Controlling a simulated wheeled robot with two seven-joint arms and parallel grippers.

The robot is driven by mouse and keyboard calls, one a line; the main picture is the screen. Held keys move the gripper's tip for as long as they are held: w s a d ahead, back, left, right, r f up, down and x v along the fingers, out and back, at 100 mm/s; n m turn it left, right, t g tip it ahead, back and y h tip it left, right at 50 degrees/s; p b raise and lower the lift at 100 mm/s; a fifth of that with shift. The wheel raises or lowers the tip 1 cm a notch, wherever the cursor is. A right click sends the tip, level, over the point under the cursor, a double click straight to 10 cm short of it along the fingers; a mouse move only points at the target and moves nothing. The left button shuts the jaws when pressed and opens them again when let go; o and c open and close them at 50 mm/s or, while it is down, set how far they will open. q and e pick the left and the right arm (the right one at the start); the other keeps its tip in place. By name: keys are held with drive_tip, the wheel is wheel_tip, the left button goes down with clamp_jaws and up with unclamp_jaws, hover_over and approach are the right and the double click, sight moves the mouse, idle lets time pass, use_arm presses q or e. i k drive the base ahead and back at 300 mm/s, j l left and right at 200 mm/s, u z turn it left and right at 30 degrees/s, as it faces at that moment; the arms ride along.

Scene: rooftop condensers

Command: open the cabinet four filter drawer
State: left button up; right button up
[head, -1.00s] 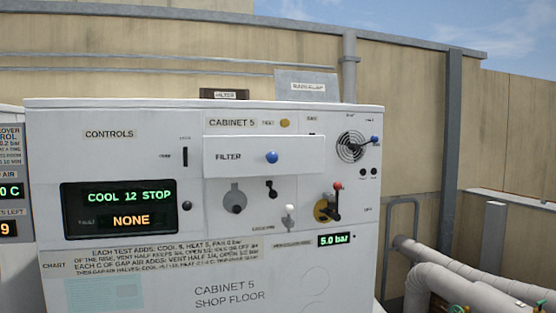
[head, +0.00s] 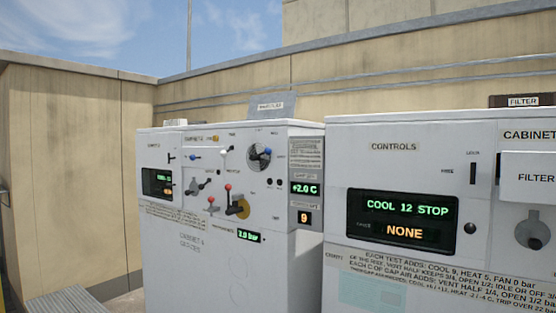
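The left cabinet (head: 215,262) is white and stands left of centre in the head view. The lettering low on its front looks like "CABINET 4", but it is small and blurred. A blue knob (head: 194,157) sits on its upper front, where a filter drawer front seems to be. The drawer's outline and label are too small to read, and I cannot tell whether it stands out. Neither of my grippers is in view.
Cabinet 5 (head: 350,150) stands close on the right, with its filter drawer front (head: 528,178) cut off by the picture edge. A dark box labelled FILTER (head: 522,101) lies on top. A tan wall (head: 75,170) closes the left and back. Grey slats (head: 68,301) are at lower left.

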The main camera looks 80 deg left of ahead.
sight(207, 158)
drive_tip(key=j+u, duration=0.1)
drive_tip(key=u, duration=3.1)
drive_tip(key=j, duration=0.15)
drive_tip(key=i+u, duration=0.05)
